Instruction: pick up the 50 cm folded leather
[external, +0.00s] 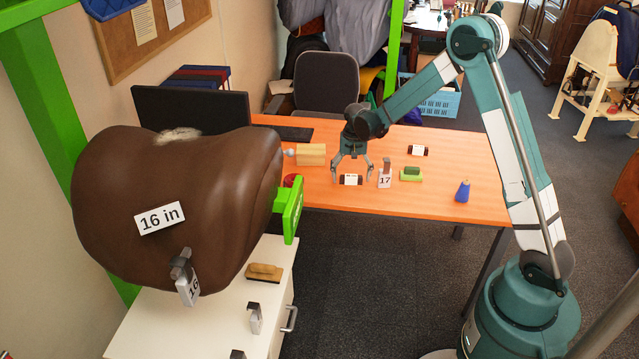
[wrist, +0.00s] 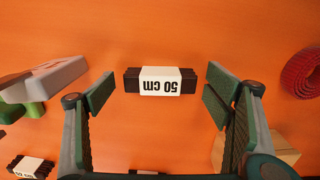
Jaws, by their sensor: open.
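A dark folded leather with a white "50 cm" label (wrist: 160,81) lies flat on the orange table, its label upside down in the wrist view. The same piece shows in the external view (external: 350,180). My gripper (wrist: 160,92) is open, one finger at each end of this leather, with a gap on both sides. In the external view my gripper (external: 352,172) points down over it. A second folded leather (wrist: 31,167) with a label lies at the lower left of the wrist view; it also shows in the external view (external: 418,150).
A grey clip tagged 17 (external: 385,175) and a green-based block (external: 411,174) stand close to the right of the leather. A red roll (wrist: 301,73) and a wooden block (external: 311,154) lie to the left in the external view.

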